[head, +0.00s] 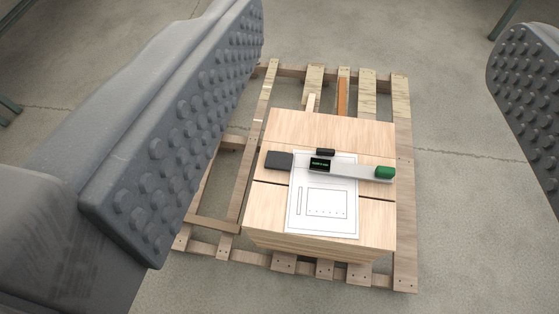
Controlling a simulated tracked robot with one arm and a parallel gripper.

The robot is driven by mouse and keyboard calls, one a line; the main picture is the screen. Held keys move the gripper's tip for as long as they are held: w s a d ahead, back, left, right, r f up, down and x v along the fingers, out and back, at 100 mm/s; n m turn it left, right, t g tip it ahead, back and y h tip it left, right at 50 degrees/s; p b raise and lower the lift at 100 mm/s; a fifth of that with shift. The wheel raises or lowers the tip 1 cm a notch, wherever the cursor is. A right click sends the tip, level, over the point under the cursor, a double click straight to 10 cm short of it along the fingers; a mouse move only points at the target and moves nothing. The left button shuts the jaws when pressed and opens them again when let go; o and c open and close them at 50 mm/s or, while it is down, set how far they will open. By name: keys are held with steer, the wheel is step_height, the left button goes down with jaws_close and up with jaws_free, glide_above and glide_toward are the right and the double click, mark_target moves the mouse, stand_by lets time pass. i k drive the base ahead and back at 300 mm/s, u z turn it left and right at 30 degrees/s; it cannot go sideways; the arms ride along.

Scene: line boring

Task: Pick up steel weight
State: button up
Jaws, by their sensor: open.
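My gripper (365,110) is open in the head view, with one studded grey jaw large at the left and the other cut off by the right edge. Between the jaws, and farther off, a wooden box stands on a pallet. A small dark grey block (279,160) lies flat on the left part of the box's top, beside a white sheet. It looks like the steel weight, but I cannot tell its material. Neither jaw touches it.
The wooden box (276,203) bears a printed sheet (323,225) and a grey bar-shaped device (350,170) with a dark display and green end (385,172). The slatted pallet (404,230) lies on bare concrete floor (455,220). Green legs show at the picture's edges.

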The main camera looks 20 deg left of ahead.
mark_target(275, 160)
steer(key=z, duration=2.2)
steer(key=k, duration=0.95)
steer(key=u, duration=2.2)
steer(key=i, duration=0.95)
steer(key=u, duration=0.05)
